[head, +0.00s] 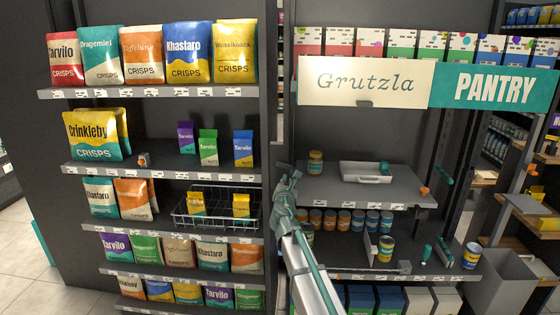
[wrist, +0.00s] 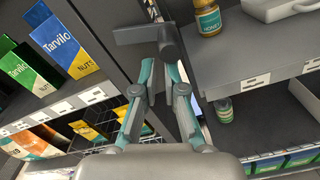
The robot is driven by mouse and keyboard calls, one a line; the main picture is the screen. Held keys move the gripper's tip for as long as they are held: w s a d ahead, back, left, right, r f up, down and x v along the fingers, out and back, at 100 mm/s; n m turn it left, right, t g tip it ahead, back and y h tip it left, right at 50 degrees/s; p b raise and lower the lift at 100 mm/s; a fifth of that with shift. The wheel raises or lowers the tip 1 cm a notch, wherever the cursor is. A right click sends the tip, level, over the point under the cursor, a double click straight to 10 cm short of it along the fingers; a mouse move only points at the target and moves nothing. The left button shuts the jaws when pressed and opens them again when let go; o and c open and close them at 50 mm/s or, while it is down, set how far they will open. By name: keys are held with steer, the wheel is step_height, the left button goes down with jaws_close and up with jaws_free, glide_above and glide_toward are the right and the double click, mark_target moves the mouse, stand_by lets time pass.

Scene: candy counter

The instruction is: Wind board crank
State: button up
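A dark grey crank arm with a cylindrical knob (wrist: 168,42) shows at the top middle of the wrist view, in front of the dark post. In the head view I cannot make the crank out clearly behind my gripper (head: 284,178). In the wrist view the two fingers of my gripper (wrist: 160,68) are parted, with a narrow empty gap. The knob lies just beyond the fingertips, nearer the right finger. I cannot tell whether that finger touches it. The cream Grutzla board (head: 362,83) hangs upper right, beside the teal PANTRY sign (head: 495,87).
Left shelves (head: 160,92) hold crisp bags and a wire basket (head: 217,212). On the right, a grey shelf (head: 345,190) carries a jar (head: 315,163) and a grey tray (head: 366,174). Cans stand below it. The shelf edges flank my gripper closely.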

steer(key=o, duration=0.5)
steer(key=shift+c, duration=0.2)
steer(key=shift+s, duration=0.1)
steer(key=s, duration=0.4)
steer(key=shift+s, duration=0.4)
steer(key=shift+c, duration=0.4)
